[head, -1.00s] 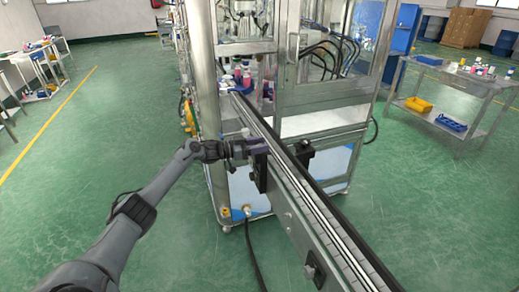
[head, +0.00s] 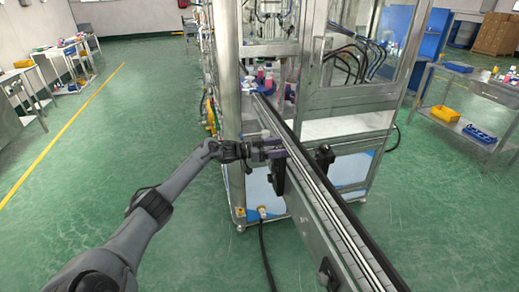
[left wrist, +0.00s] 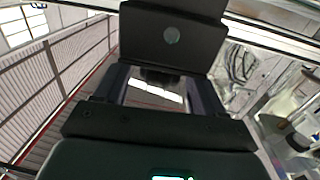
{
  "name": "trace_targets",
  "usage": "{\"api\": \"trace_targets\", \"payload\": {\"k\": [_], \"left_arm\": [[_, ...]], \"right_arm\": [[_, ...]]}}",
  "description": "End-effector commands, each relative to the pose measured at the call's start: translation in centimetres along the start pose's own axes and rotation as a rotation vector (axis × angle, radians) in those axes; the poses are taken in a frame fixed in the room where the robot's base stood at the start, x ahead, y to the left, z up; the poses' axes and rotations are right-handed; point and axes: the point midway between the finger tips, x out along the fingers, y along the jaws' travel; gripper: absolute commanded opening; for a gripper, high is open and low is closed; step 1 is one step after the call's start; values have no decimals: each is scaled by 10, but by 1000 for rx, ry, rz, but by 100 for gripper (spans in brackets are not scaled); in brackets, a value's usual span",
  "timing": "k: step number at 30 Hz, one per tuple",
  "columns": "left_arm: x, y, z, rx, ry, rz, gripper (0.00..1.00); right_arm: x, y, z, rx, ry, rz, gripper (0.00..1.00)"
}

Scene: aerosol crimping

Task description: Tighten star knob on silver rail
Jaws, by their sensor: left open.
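The silver rail (head: 315,222) runs along the conveyor from the machine toward the front right. A black bracket (head: 278,175) stands on its left side. My left gripper (head: 274,150) is at the top of this bracket, with its fingers pointing right at the rail. In the left wrist view the fingers (left wrist: 158,92) are apart, with a black plate (left wrist: 172,40) just beyond them. A small dark part (left wrist: 160,76) lies between the fingers; its shape is too unclear to call it the star knob. No star knob is clearly visible in the head view. My right gripper is out of view.
A second black block (head: 323,156) stands across the conveyor. A black fitting (head: 327,273) is on the rail's near side. The machine frame's steel post (head: 226,80) rises behind my left arm. A steel table (head: 480,85) stands at the right.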

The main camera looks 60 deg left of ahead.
Motion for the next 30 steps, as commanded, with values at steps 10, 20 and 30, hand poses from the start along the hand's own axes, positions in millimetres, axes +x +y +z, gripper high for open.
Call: {"api": "trace_targets", "payload": {"k": [10,20,30], "left_arm": [[-45,0,-1,1,-4,-1,70],[-85,0,-1,0,-2,0,70],[-98,0,-1,2,0,0,70]], "right_arm": [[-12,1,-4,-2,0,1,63],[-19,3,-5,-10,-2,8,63],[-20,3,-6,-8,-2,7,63]]}}
